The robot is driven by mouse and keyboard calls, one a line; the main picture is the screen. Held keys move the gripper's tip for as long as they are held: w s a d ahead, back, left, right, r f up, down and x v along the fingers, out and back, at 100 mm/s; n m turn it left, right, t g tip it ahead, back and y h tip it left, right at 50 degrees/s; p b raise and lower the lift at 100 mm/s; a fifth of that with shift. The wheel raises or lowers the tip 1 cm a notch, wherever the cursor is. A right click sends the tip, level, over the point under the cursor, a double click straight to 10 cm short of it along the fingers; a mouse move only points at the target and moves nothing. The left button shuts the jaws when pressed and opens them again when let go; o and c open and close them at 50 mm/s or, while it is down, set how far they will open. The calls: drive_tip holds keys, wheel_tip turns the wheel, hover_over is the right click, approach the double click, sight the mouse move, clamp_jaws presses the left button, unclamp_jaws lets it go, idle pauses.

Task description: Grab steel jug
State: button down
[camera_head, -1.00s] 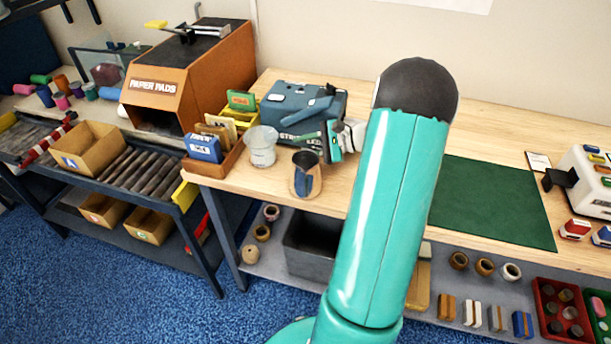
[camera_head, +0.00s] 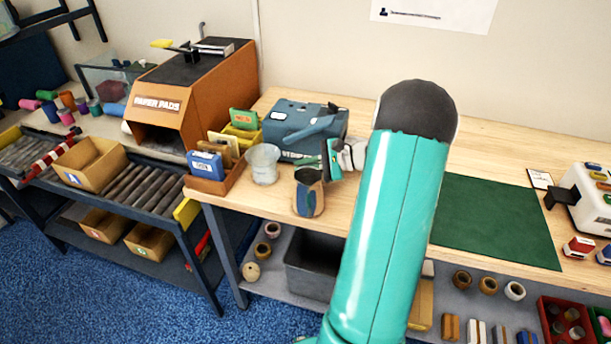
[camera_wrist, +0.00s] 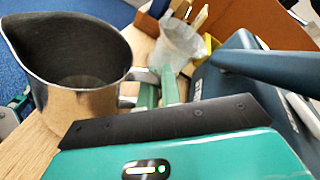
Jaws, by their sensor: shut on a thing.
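The steel jug (camera_head: 308,196) is upright at the front edge of the wooden bench, with a dark open mouth. It also fills the left of the wrist view (camera_wrist: 85,98), where its mouth looks empty and its spout points up and left. My gripper (camera_head: 327,160) is at the jug's right side, partly hidden behind my arm. In the wrist view its green fingers (camera_wrist: 158,92) are closed at the jug's handle (camera_wrist: 143,75). I cannot tell whether the jug's base is off the bench.
A translucent cup (camera_head: 263,165) stands close left of the jug. A blue-grey machine (camera_head: 305,125) is just behind my gripper. A wooden holder with boxes (camera_head: 210,185) is further left. A green mat (camera_head: 497,220) lies on the right, with clear bench behind it.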

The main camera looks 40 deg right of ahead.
drive_tip(key=shift+r, duration=0.2)
drive_tip(key=shift+r, duration=0.5)
drive_tip(key=shift+s+a, duration=0.1)
drive_tip(key=shift+a, duration=0.15)
drive_tip(key=s+a, duration=0.4)
drive_tip(key=a, duration=0.3)
drive_tip(key=s+a, duration=0.4)
drive_tip(key=a, duration=0.4)
drive_tip(key=shift+a, duration=0.2)
idle(0.8)
